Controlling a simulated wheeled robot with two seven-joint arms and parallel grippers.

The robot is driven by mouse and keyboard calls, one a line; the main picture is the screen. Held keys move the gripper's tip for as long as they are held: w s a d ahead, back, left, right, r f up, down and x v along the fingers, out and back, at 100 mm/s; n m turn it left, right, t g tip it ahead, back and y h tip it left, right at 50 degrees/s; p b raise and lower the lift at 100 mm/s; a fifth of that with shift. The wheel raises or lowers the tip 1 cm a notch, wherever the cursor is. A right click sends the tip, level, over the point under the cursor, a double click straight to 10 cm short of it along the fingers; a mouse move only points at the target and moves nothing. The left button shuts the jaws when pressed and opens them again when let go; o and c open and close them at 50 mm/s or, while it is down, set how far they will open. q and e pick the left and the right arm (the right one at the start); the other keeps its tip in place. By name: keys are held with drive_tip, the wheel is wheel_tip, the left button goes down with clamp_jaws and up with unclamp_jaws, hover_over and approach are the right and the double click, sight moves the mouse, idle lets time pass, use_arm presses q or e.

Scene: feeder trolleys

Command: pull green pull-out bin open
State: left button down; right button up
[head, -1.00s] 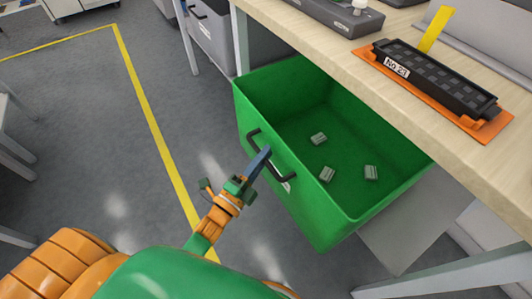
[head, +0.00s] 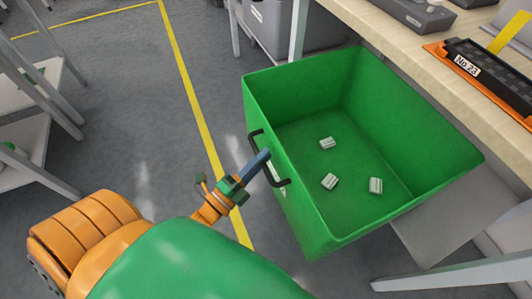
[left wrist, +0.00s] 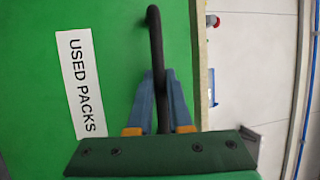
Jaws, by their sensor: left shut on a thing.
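The green pull-out bin (head: 300,215) stands well out from under the workbench in the head view, with several small grey-white packs (head: 329,181) on its floor. Its black handle (head: 282,182) is on the front wall. My left gripper (head: 266,156) is at the handle. In the left wrist view the two blue fingers (left wrist: 161,95) are shut around the black handle bar (left wrist: 154,40). A white "USED PACKS" label (left wrist: 80,85) is on the green front (left wrist: 115,30). My right gripper is not in view.
The wooden workbench (head: 400,45) runs above the bin at the right, bearing an orange tray with a black "No 23" block (head: 480,65). A grey bin (head: 270,25) stands behind. A white rack (head: 35,140) is at the left. Floor with a yellow line (head: 195,105) lies clear between.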

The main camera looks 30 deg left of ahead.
use_arm(q)
drive_tip(key=c, duration=0.9)
unclamp_jaws()
drive_tip(key=shift+o, duration=0.3)
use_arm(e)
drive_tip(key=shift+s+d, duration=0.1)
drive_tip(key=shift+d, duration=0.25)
use_arm(q)
drive_tip(key=v, duration=0.7)
drive_tip(key=shift+b, duration=0.3)
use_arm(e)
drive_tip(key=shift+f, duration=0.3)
use_arm(q)
drive_tip(key=shift+s, duration=0.1)
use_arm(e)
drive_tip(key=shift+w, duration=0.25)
